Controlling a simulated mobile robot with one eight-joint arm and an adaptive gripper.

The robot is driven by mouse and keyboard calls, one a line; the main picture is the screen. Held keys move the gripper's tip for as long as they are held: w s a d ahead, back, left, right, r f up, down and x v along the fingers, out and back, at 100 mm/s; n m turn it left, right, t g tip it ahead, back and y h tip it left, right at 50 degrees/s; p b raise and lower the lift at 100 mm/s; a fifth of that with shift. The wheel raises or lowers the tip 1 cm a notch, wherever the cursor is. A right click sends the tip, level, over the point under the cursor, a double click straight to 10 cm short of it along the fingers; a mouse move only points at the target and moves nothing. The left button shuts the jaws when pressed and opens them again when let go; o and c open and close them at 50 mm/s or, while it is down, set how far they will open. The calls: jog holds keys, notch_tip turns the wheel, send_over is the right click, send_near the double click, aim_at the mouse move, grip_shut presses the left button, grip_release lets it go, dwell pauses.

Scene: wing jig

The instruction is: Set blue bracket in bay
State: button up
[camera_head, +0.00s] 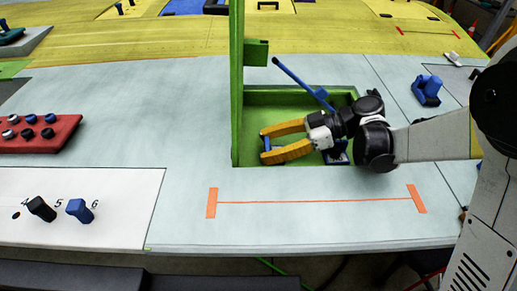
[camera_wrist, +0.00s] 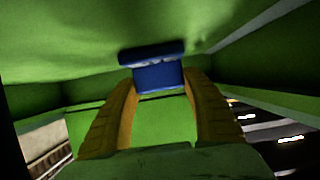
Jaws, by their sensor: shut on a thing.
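My gripper (camera_head: 268,145) is inside the green recessed bay (camera_head: 310,97), with its yellow fingers pointing left toward the green upright wall. It is shut on the blue bracket (camera_wrist: 158,78), which shows between the fingertips in the wrist view, with a wider dark blue flange across its far end. In the head view only a small bit of the bracket shows between the fingers. The wrist view has green surfaces close around the bracket; whether it touches one I cannot tell.
A green upright post (camera_head: 237,80) stands at the bay's left edge. A blue rod (camera_head: 300,80) leans over its back. Another blue part (camera_head: 426,90) sits on the panel at right. A red tray (camera_head: 40,133) with several knobs lies left.

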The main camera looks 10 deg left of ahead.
jog(key=shift+a+f, duration=0.1)
jog(key=shift+d, duration=0.25)
jog(key=o, duration=1.2)
jog(key=shift+s, duration=0.1)
jog(key=shift+c, duration=0.2)
jog(key=shift+a, duration=0.1)
jog(key=shift+d+r+p, duration=0.3)
jog(key=shift+r+p, duration=0.05)
jog(key=p+v, duration=0.2)
jog(key=v, duration=0.5)
jog(key=shift+f, duration=0.15)
